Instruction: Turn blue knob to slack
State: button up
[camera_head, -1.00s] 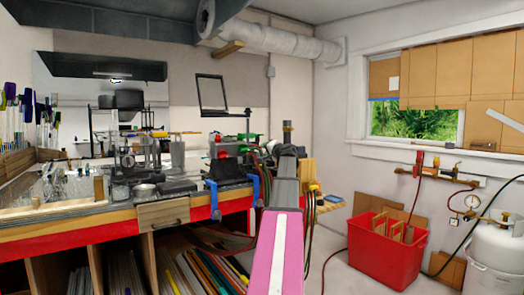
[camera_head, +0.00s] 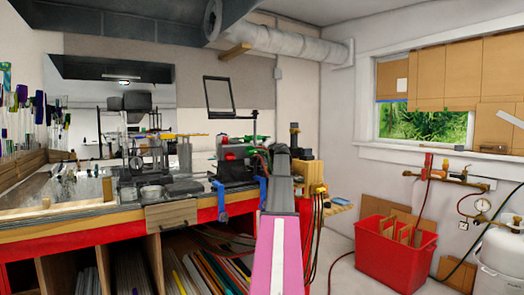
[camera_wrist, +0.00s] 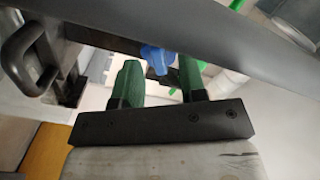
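The blue knob (camera_wrist: 154,57) shows in the wrist view, at the gap between the green fingers of my gripper (camera_wrist: 160,68). The fingers stand apart, one on each side of the gap. The knob's upper side lies close under a dark grey bar. I cannot tell whether either finger touches the knob. In the head view my arm reaches out to the right end of the workbench (camera_head: 100,232), by the torch gear (camera_head: 238,156). My fingers and the blue knob cannot be made out there.
Blue clamps (camera_head: 220,196) grip the bench's front edge. In the wrist view a grey bar crosses close above my fingers, and a dark handle (camera_wrist: 22,55) is at left. A red bin (camera_head: 385,262) and white gas tank (camera_head: 500,258) stand on the floor at right.

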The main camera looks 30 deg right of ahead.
jog(key=shift+w, duration=0.15)
grip_shut()
jog(key=shift+n, duration=0.3)
jog(key=n, duration=0.4)
jog(key=shift+a+r, duration=0.1)
jog(key=shift+a, duration=0.05)
grip_release()
